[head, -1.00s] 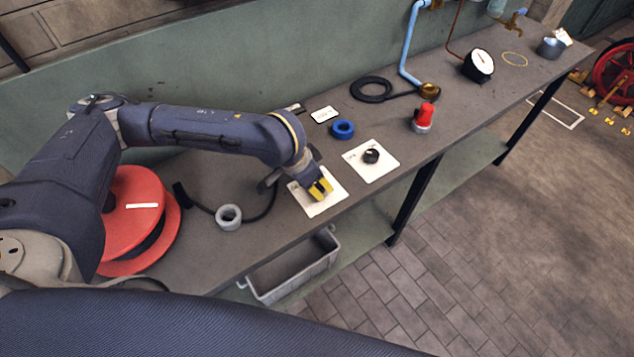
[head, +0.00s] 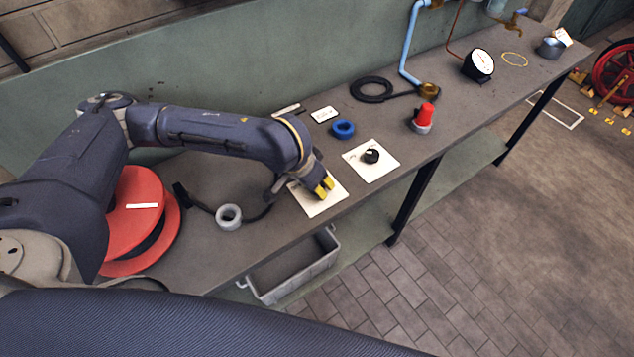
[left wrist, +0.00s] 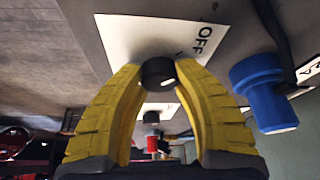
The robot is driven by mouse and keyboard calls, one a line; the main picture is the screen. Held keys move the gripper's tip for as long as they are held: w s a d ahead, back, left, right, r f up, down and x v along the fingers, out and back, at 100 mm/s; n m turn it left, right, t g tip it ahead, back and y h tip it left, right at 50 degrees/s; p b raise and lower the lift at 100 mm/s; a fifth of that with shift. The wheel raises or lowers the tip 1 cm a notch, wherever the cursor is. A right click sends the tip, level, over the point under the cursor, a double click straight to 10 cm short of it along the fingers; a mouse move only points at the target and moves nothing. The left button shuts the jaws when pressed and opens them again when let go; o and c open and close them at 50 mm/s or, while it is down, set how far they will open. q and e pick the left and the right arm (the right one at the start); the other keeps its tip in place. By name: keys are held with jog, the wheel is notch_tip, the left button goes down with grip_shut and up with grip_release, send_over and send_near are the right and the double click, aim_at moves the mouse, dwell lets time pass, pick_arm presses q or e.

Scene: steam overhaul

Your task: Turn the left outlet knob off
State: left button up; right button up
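The left outlet plate (head: 325,204) is a white card on the bench, marked OFF in the left wrist view (left wrist: 125,35). Its dark round knob (left wrist: 158,73) shows between my yellow fingertips there; in the head view the fingers hide it. My left gripper (head: 324,187) is down over this plate. In the left wrist view its fingers (left wrist: 159,70) sit against both sides of the knob with no clear gap. The knob's pointer cannot be made out. A second white plate (head: 384,172) with a black knob (head: 371,156) lies to the right. My right gripper is not in view.
A grey ring (head: 228,216) with a black cable and a red reel (head: 140,215) are at left. A grey bin (head: 293,274) sits below.

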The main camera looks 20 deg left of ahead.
pick_arm(q)
jog(key=o, duration=0.6)
jog(key=shift+c, duration=0.2)
jog(key=v, duration=1.2)
